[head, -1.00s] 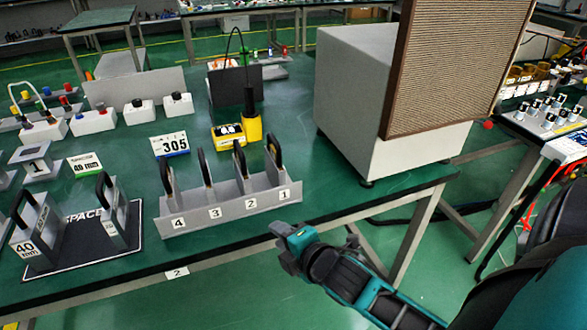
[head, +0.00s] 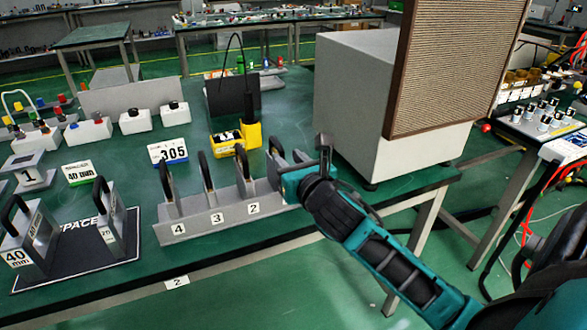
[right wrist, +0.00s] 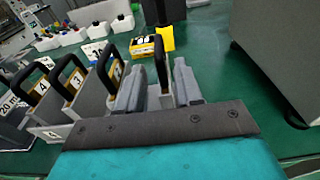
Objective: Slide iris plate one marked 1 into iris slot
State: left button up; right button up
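Iris plate one is the rightmost plate in the grey rack (head: 190,228); its black handle (head: 276,148) shows just left of my right gripper (head: 300,158) in the head view. My gripper and forearm cover the rack's label 1 and most of that plate. In the right wrist view the handle (right wrist: 160,62) stands upright between the two grey fingers of my right gripper (right wrist: 158,88). The fingers are apart, with gaps visible on both sides of the handle. My left gripper is not in view. I cannot pick out the iris slot.
Plates with black handles stand at rack labels 2, 3 and 4 (head: 168,182). A large grey box with a brown grille (head: 355,95) stands close right of my gripper. A yellow device (head: 250,132) is behind the rack. A black mat with upright plates (head: 75,262) lies left.

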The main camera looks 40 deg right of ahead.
aim_at(283, 154)
jog(key=x, duration=0.5)
jog(key=shift+w, duration=0.1)
jog(key=shift+w+d, duration=0.15)
jog(key=shift+w, duration=0.45)
jog(key=shift+w+d+f, duration=0.1)
jog(key=shift+w, duration=0.25)
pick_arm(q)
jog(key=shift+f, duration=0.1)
pick_arm(e)
jog(key=shift+w, duration=0.1)
jog(key=c, duration=0.6)
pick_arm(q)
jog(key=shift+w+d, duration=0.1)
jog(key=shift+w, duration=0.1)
pick_arm(e)
grip_shut()
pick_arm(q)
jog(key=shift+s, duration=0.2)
pick_arm(e)
jog(key=shift+f, duration=0.1)
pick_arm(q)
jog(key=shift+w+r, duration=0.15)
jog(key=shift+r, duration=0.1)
